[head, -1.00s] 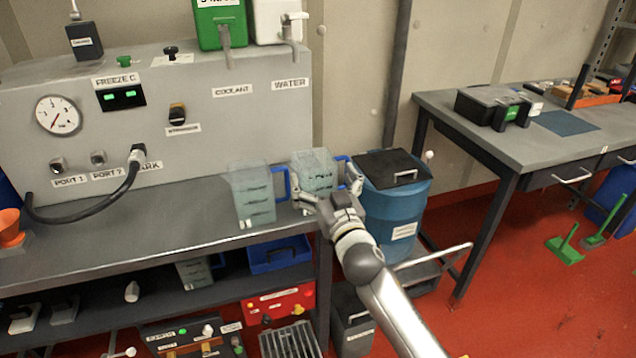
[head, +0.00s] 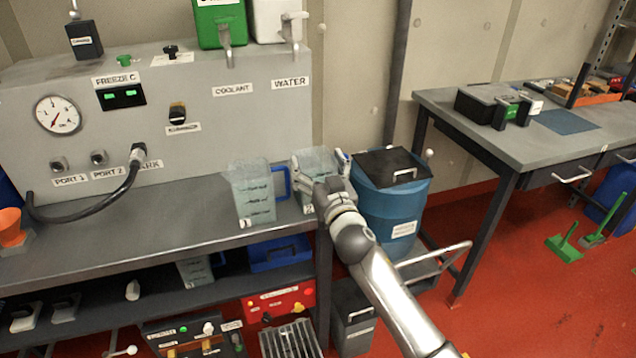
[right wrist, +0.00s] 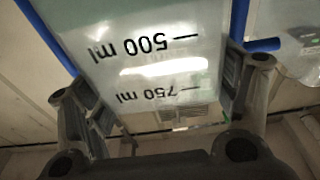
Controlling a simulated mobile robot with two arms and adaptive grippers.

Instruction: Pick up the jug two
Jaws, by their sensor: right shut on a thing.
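Jug two (head: 309,164), a clear pale jug with a "2" tag low on its front, is at the right end of the grey bench. My right gripper (head: 328,184) is shut on it and hides part of its front and side. The right wrist view shows its wall (right wrist: 150,60) between my two fingers, with upside-down 500 ml and 750 ml marks. I cannot tell any gap between its base and the bench. Jug one (head: 253,195), with a blue handle, stands to its left. My left gripper is not in view.
A blue barrel (head: 393,215) with a black lid stands close to the right of the bench. The grey machine (head: 230,125) stands behind the jugs, with a green container (head: 219,22) on top.

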